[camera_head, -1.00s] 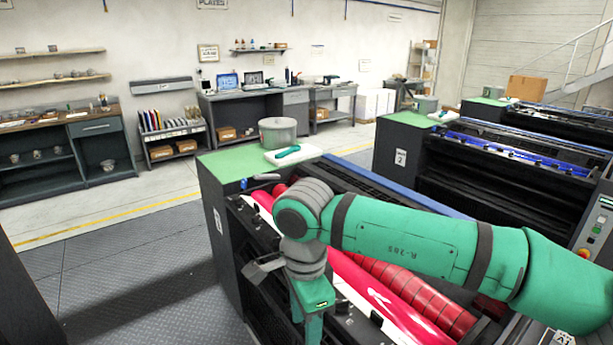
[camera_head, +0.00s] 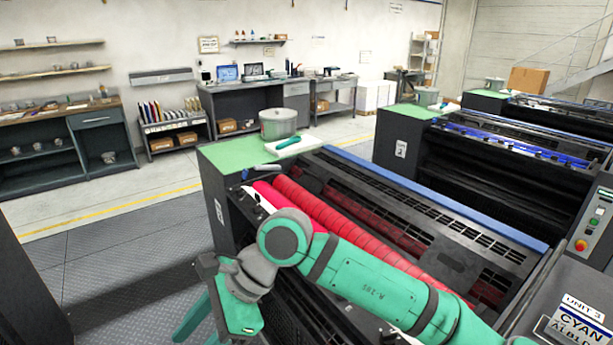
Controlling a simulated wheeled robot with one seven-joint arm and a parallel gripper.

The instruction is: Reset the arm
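My green arm (camera_head: 365,285) reaches in from the lower right across the front of the nearest ink unit (camera_head: 430,215). Its grey wrist bends down at the unit's near left side. My gripper (camera_head: 205,325) is at the bottom of the picture, left of the unit and over the dark floor. One green finger shows pointing down and left; the fingertips are partly cut off by the lower edge, so its opening is unclear. I see nothing held in it. Red rollers (camera_head: 345,232) lie in the unit behind the arm.
A grey pot (camera_head: 278,124) and a white tray with a green-handled tool (camera_head: 290,143) stand on the unit's green top (camera_head: 225,157). A sign reading "Unit 3 Cyan" (camera_head: 578,322) is at lower right. Open floor (camera_head: 130,255) lies to the left.

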